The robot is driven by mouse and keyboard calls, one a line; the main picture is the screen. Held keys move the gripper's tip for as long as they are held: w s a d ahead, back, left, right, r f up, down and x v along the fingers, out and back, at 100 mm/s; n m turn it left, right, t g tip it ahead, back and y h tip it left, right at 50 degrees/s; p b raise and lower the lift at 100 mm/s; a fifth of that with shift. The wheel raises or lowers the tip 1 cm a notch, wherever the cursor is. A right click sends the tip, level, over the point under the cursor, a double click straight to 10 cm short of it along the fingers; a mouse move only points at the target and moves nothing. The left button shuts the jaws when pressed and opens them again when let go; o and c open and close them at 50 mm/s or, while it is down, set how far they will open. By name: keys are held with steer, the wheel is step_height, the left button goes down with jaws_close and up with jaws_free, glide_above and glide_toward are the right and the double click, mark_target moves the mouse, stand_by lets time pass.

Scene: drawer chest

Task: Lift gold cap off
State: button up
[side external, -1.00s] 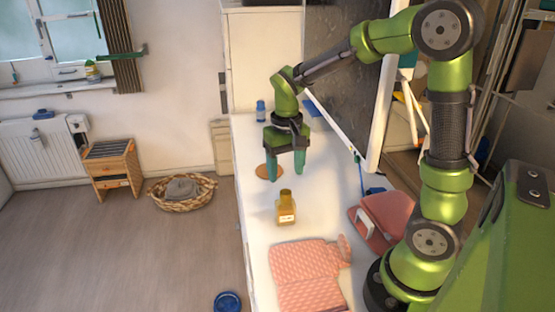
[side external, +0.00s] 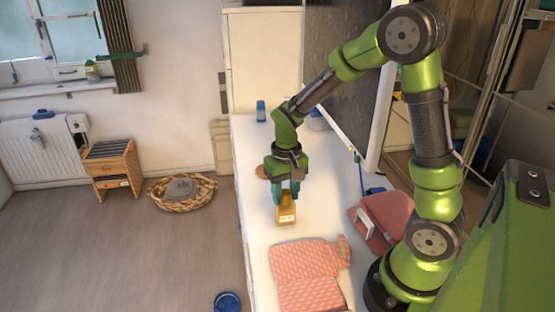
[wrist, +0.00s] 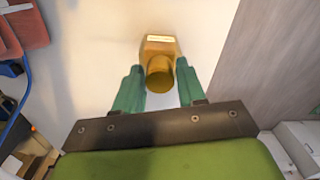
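The gold bottle (side external: 286,213) stands upright on the white counter (side external: 262,232), with a pale label on its front. Its gold cap (wrist: 160,74) shows in the wrist view between my two teal fingers, and in the side view my gripper hides it. My gripper (side external: 286,192) points down directly over the bottle top. In the wrist view my gripper (wrist: 160,80) is open, with a small gap on either side of the cap.
A pink quilted item (side external: 308,268) lies in front of the bottle, and a pink iron-like object (side external: 385,218) is to the right. A blue bottle (side external: 261,111) and a round brown disc (side external: 262,172) are farther back. The counter's left edge is close to the bottle.

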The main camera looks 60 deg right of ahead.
mark_target(285, 192)
jaws_close()
steer(key=shift+r, duration=1.55)
steer(key=shift+r, duration=0.15)
steer(key=shift+r, duration=0.4)
steer(key=shift+r, duration=2)
